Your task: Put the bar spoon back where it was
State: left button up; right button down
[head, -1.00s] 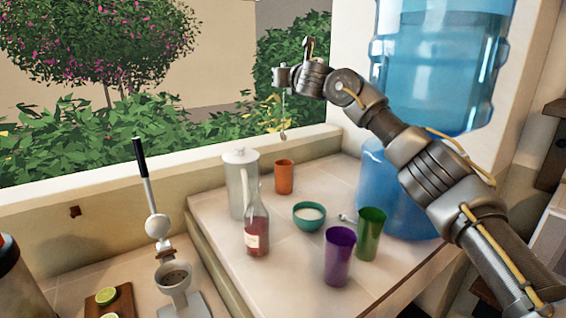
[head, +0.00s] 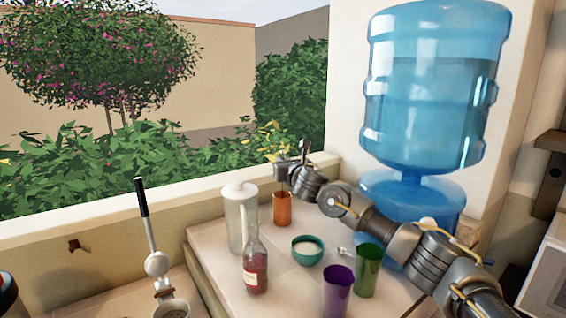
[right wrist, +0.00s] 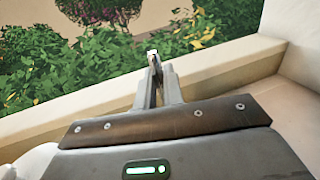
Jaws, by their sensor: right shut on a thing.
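My right gripper (head: 284,170) is above the orange cup (head: 282,208) at the back of the raised tiled counter. It is shut on the bar spoon, whose small pale end (right wrist: 152,55) shows between the fingertips in the right wrist view. In the head view the spoon hangs down toward the orange cup. Its lower part is hidden, apparently by the cup's wall, and I cannot tell how deep it sits. My left gripper is not in view.
A white pitcher (head: 238,222) and a red bottle (head: 255,268) stand left of the cup. A teal bowl (head: 307,255), purple cup (head: 337,292) and green cup (head: 368,272) stand in front. A blue water dispenser (head: 430,95) is at right. The window ledge (head: 120,215) runs behind.

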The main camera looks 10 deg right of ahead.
jog(key=shift+f, duration=0.3)
jog(key=shift+f, duration=0.15)
jog(key=c, duration=1.5)
grip_release()
